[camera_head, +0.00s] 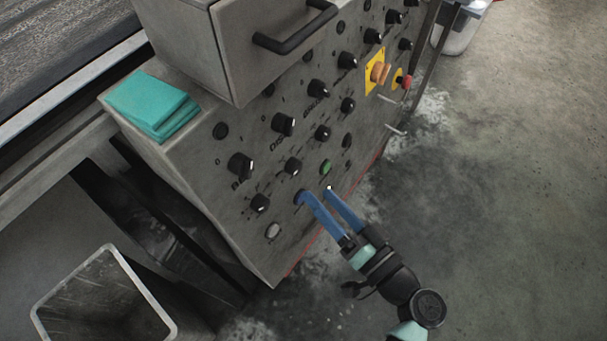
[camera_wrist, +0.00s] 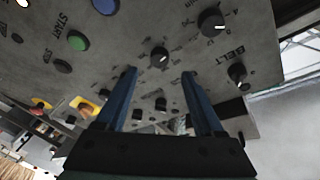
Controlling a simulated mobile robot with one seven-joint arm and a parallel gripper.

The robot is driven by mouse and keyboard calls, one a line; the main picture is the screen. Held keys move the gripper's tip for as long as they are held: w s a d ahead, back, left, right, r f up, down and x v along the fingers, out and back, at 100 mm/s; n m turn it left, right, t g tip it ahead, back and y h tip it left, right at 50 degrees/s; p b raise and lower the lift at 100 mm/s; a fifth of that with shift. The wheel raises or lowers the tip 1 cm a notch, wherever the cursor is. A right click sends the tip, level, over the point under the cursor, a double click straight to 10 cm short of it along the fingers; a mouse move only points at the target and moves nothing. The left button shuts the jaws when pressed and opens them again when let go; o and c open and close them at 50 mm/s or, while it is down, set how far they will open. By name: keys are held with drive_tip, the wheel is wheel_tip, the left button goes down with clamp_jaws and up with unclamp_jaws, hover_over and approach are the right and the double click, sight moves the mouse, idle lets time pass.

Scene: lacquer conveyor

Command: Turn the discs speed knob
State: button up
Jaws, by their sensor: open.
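The sloped grey panel (camera_head: 215,200) carries rows of black knobs. A "DIS..." label lies between an upper knob (camera_head: 283,123) and a lower knob (camera_head: 293,166); I cannot tell which of them sets disc speed. My gripper (camera_head: 314,192) is open, its two blue fingers pointing at the panel near the lower button row, just below the lower knob. In the wrist view, a black knob with a white mark (camera_wrist: 160,57) appears between the fingertips of my gripper (camera_wrist: 158,73), with nothing held. Contact with the panel cannot be told.
A green button (camera_head: 327,167) is close to the fingertips. A red emergency button (camera_head: 406,82) and an orange switch (camera_head: 380,72) sit farther along. A teal cloth (camera_head: 152,103) lies on the panel's top. An open bin (camera_head: 160,312) stands lower left.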

sight(297, 171)
drive_tip(key=x, duration=0.6)
drive_tip(key=shift+w, duration=0.15)
drive_tip(key=shift+c, duration=0.3)
clamp_jaws()
